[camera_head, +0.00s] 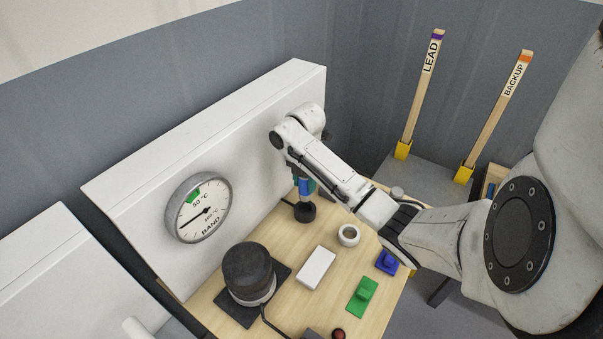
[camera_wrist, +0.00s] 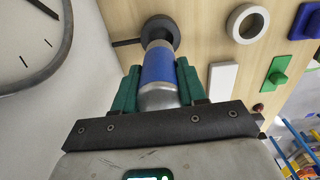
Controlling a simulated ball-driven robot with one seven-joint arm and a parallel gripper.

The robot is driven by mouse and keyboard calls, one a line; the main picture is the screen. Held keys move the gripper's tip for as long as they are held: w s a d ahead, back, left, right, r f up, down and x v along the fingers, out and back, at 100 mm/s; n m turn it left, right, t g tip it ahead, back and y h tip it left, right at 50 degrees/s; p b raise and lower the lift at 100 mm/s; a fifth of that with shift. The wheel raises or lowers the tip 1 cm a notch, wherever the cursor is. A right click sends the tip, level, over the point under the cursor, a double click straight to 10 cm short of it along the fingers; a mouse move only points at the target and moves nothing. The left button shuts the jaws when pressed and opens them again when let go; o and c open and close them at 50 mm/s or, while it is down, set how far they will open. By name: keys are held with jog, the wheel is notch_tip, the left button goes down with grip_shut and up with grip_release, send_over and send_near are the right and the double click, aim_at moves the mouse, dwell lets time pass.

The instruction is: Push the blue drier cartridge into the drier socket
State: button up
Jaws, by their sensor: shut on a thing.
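The blue drier cartridge (camera_head: 305,186) stands upright, with a blue band and silver ends; it also shows in the wrist view (camera_wrist: 158,68). My gripper (camera_wrist: 158,64) is shut on it, with a green finger on either side of the blue band. The black round drier socket (camera_head: 304,212) is directly below the cartridge on the wooden bench, and shows behind its far end in the wrist view (camera_wrist: 162,27). The cartridge's lower end meets the socket's mouth. How deep it sits is hidden.
A white panel with a round dial (camera_head: 198,207) stands close behind the socket. On the bench are a white ring (camera_head: 348,235), a white block (camera_head: 316,267), a green piece (camera_head: 362,296), a blue piece (camera_head: 387,261) and a dark cylinder (camera_head: 248,270) on a black mat.

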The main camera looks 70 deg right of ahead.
aim_at(305, 200)
dwell(0.5)
jog(key=shift+f+b, duration=1.1)
jog(key=shift+f, duration=1.1)
jog(key=shift+f+b, duration=0.65)
jog(key=shift+f, duration=1.25)
jog(key=o, duration=1.1)
jog(key=shift+s, duration=0.1)
notch_tip(305, 200, up, 9)
jog(key=shift+r, duration=0.2)
jog(key=shift+r+p, duration=0.75)
jog(key=shift+p, duration=0.05)
